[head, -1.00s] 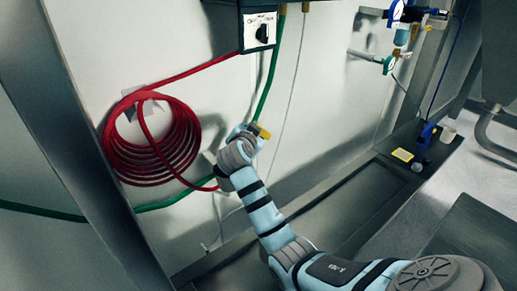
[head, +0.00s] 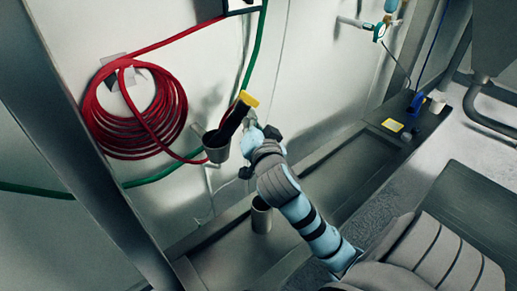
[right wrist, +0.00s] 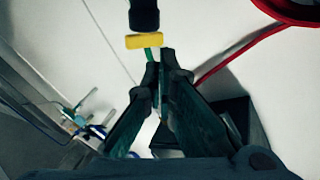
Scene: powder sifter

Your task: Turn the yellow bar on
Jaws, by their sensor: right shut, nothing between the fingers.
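The yellow bar (head: 249,99) shows at the upper end of a black handle (head: 235,115) that leans out of a grey cup-shaped holder (head: 217,148) by the white wall. My right gripper (head: 252,121) is just below and to the right of the bar. In the right wrist view the yellow bar (right wrist: 145,41) lies across the lower end of a black cylindrical part (right wrist: 143,14), just beyond the fingertips (right wrist: 159,66). The fingers are shut with nothing between them, and appear apart from the bar. My left gripper is out of view.
A coiled red hose (head: 135,112) hangs on the wall at left, and a green hose (head: 255,50) runs down the wall. A metal cup (head: 262,216) stands below my arm. A dark ledge with a yellow-faced item (head: 392,125) lies at right.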

